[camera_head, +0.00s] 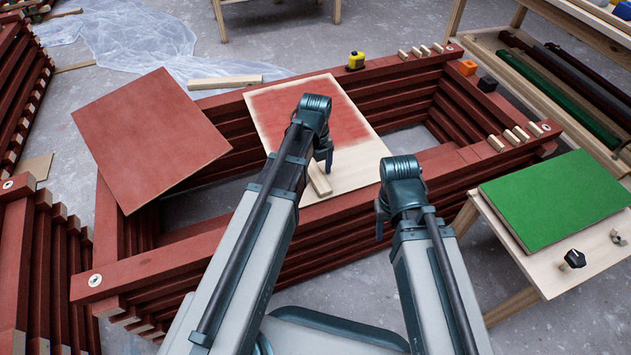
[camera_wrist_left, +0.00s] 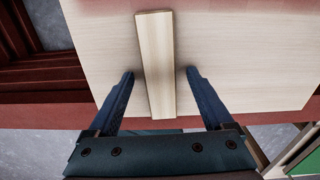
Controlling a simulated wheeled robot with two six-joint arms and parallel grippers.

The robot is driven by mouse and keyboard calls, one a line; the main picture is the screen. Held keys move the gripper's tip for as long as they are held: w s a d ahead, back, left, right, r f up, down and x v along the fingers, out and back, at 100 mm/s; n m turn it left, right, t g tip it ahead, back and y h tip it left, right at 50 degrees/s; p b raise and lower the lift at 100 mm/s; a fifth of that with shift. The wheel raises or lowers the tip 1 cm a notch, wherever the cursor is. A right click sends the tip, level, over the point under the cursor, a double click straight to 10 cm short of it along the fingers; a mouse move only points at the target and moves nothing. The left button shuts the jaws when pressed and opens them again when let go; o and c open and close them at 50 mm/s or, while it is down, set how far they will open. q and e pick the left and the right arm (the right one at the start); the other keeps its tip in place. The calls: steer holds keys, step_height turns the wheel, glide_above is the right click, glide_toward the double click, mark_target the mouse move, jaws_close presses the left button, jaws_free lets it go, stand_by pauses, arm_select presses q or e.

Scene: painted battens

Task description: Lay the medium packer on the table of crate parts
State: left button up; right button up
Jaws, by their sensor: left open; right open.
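A pale wooden packer (camera_head: 319,181) lies on the bare part of a board painted partly red (camera_head: 357,107), which rests across the red batten stack. In the left wrist view the packer (camera_wrist_left: 155,62) lies lengthwise between the fingers of my open left gripper (camera_wrist_left: 159,74), with gaps on both sides. In the head view my left gripper (camera_head: 325,160) is just above the packer, partly hidden by its wrist. My right gripper (camera_head: 380,226) is open and empty, pointing down in front of the stack. A low wooden table (camera_head: 545,275) at right bears a green panel (camera_head: 553,198).
The low table also bears a black knob (camera_head: 573,259) and a small metal part (camera_head: 617,237).

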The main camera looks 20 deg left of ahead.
arm_select(q)
jaws_close()
stand_by(0.4)
